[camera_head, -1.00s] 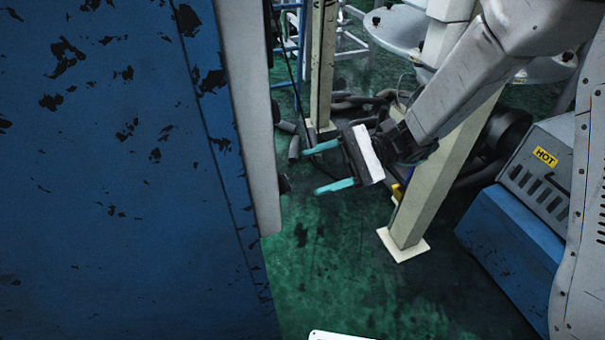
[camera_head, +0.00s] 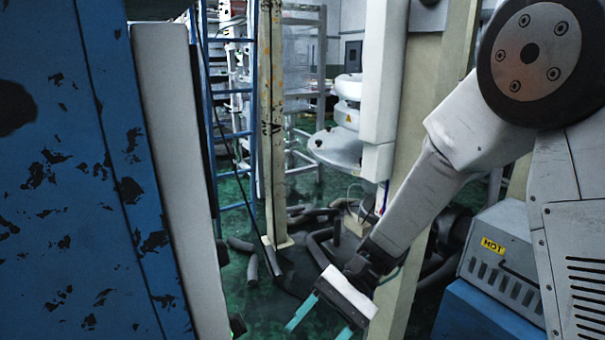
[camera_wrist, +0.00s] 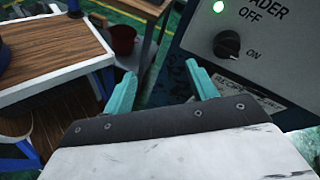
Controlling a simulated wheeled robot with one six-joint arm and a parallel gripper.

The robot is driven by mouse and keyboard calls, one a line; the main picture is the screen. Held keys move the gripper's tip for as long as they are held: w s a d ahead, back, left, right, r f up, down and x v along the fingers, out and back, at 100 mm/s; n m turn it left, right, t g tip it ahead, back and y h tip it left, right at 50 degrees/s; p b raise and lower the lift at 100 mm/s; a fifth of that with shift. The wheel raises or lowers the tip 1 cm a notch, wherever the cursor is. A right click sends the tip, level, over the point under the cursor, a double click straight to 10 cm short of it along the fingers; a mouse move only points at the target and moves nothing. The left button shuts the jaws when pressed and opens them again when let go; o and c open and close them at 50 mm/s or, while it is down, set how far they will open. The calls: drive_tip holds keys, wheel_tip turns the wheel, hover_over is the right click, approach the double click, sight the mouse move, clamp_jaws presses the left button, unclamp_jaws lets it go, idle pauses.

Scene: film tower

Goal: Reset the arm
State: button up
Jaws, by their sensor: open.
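My gripper (camera_head: 318,320) shows at the bottom centre of the head view, at the end of my pale arm. Its two teal fingers are apart and point down to the left, with nothing between them. In the wrist view my gripper (camera_wrist: 158,90) also shows open and empty. I cannot tell whether the right finger touches the panel.
A worn blue cabinet (camera_head: 70,200) fills the left of the head view. A cream post (camera_head: 272,120), dark hoses (camera_head: 325,235) and a grey box marked HOT (camera_head: 500,262) stand around the arm. A wooden-topped table (camera_wrist: 50,55) and dark red bucket (camera_wrist: 123,38) show in the wrist view.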

drive_tip(key=s+d+r+n+t+h, duration=0.1)
drive_tip(key=s+d+r+t+h, duration=0.2)
drive_tip(key=d, duration=0.5)
drive_tip(key=s+d+r+n+t+h, duration=0.1)
drive_tip(key=s+d+r+t+h, duration=0.2)
drive_tip(key=d, duration=0.5)
drive_tip(key=s+d+r+n+t+h, duration=0.1)
drive_tip(key=s+d+r+t+h, duration=0.3)
drive_tip(key=d+r, duration=0.3)
drive_tip(key=shift+s+d+t, duration=0.5)
drive_tip(key=shift+d+t, duration=0.2)
drive_tip(key=shift+d, duration=0.15)
